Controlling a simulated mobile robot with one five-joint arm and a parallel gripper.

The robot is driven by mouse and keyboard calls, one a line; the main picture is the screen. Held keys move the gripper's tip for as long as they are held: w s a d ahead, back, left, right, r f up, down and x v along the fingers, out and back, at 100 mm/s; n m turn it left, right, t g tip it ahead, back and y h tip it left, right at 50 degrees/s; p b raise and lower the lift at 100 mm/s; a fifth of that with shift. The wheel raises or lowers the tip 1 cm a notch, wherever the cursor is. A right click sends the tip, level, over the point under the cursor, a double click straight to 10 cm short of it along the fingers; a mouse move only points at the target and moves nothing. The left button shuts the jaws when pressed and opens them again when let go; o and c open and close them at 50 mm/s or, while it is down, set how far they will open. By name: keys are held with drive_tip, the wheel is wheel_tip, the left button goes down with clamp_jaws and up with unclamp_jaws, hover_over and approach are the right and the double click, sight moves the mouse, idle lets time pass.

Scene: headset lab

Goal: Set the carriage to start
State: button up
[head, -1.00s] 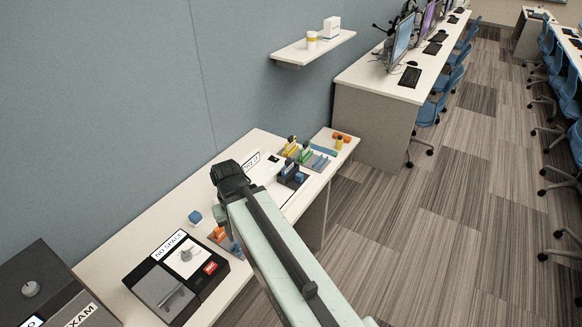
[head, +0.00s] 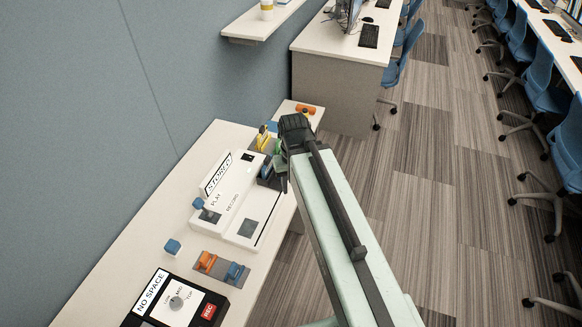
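A white machine (head: 225,215) lies on the desk, with a "STORED" label at its back and "PLAY" and "RECORD" on its top. A small blue knob (head: 198,203) is at its left side, beside "PLAY". No part is labelled as a carriage or start, so I cannot tell which part is the carriage. My gripper (head: 283,182) is over the right end of the desk, right of the white machine. It partly hides the green, yellow and blue pieces there. Its fingers are small and dark, and I cannot tell their gap or whether they touch anything.
A black "NO SPACE" box (head: 150,312) with a dial and red REC button stands at the front left. A wall shelf (head: 262,24) is above.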

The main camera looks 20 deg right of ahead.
drive_tip(key=shift+a, duration=0.25)
drive_tip(key=shift+o, duration=1)
drive_tip(key=shift+w+a, duration=0.1)
drive_tip(key=shift+w, duration=0.15)
drive_tip(key=w+f+n+b, duration=0.1)
drive_tip(key=w+n, duration=0.2)
drive_tip(key=w, duration=0.1)
drive_tip(key=w+f+n+b, duration=0.1)
drive_tip(key=w+n, duration=0.3)
drive_tip(key=w, duration=0.1)
drive_tip(key=w+f+n+b, duration=0.1)
drive_tip(key=w+n, duration=0.2)
drive_tip(key=w, duration=0.2)
drive_tip(key=shift+w+d+f, duration=0.2)
drive_tip(key=shift+w, duration=0.05)
drive_tip(key=shift+w+n, duration=0.15)
drive_tip(key=shift+n, duration=0.35)
drive_tip(key=shift+f+b, duration=0.1)
drive_tip(key=shift+b, duration=0.2)
wheel_tip(320, 180, down, 8)
drive_tip(key=b, duration=0.7)
drive_tip(key=shift+r+b, duration=0.2)
drive_tip(key=shift+b, duration=0.1)
drive_tip(key=shift+r, duration=0.1)
clamp_jaws()
